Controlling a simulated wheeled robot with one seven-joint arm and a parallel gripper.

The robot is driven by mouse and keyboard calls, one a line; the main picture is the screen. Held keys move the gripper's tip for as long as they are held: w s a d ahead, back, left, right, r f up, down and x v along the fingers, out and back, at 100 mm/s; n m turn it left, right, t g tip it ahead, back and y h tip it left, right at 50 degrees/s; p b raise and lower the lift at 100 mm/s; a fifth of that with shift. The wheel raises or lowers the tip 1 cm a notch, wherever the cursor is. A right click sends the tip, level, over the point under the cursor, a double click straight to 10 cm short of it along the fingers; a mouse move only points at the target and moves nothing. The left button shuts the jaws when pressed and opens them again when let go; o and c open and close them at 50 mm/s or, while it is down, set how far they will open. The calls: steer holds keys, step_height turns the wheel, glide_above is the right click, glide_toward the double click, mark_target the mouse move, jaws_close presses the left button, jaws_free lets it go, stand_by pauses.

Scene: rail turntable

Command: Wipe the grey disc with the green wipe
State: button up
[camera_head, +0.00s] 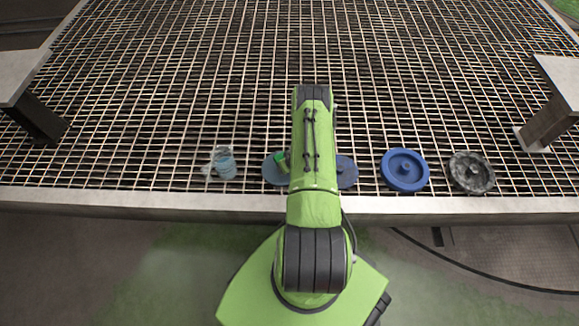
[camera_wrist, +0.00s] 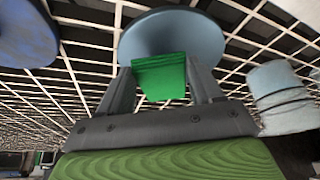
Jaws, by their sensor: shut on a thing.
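My gripper (camera_wrist: 160,72) is shut on the green wipe (camera_wrist: 160,88), which shows as a bright green block between the fingers. A plain grey-blue disc (camera_wrist: 170,30) lies just beyond the wipe in the wrist view, partly covered by it. I cannot tell whether the two touch. In the head view the wipe (camera_head: 281,162) shows at the left of my arm, over the edge of that disc (camera_head: 270,172). My arm hides the fingers there. A mottled dark grey disc (camera_head: 471,172) lies at the far right of the row.
A blue disc (camera_head: 405,170) lies right of my arm; another bluish disc (camera_head: 346,170) is partly hidden behind it. A pale blue banded container (camera_head: 226,166) stands at left, close to my gripper in the wrist view (camera_wrist: 283,98). The grating behind the row is clear. Posts stand both sides.

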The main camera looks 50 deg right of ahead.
steer(key=w+a, duration=0.2)
steer(key=w, duration=0.1)
steer(key=shift+a, duration=0.3)
steer(key=shift+s+d+r, duration=0.15)
steer(key=shift+s+d, duration=1.45)
steer(key=shift+s, duration=0.3)
steer(key=shift+w+a, duration=0.8)
steer(key=shift+w, duration=0.2)
steer(key=shift+w+a, duration=0.75)
steer(key=shift+w, duration=0.2)
steer(key=shift+s+d+f, duration=0.15)
steer(key=shift+s+d, duration=0.65)
steer(key=shift+s, duration=0.25)
steer(key=shift+s+d+f, duration=0.1)
steer(key=shift+s+d, duration=0.65)
steer(key=shift+s, duration=0.25)
steer(key=shift+r, duration=0.1)
step_height(320, 180, up, 8)
steer(key=p, duration=0.5)
steer(key=shift+w+p, duration=0.1)
steer(key=shift+p, duration=0.3)
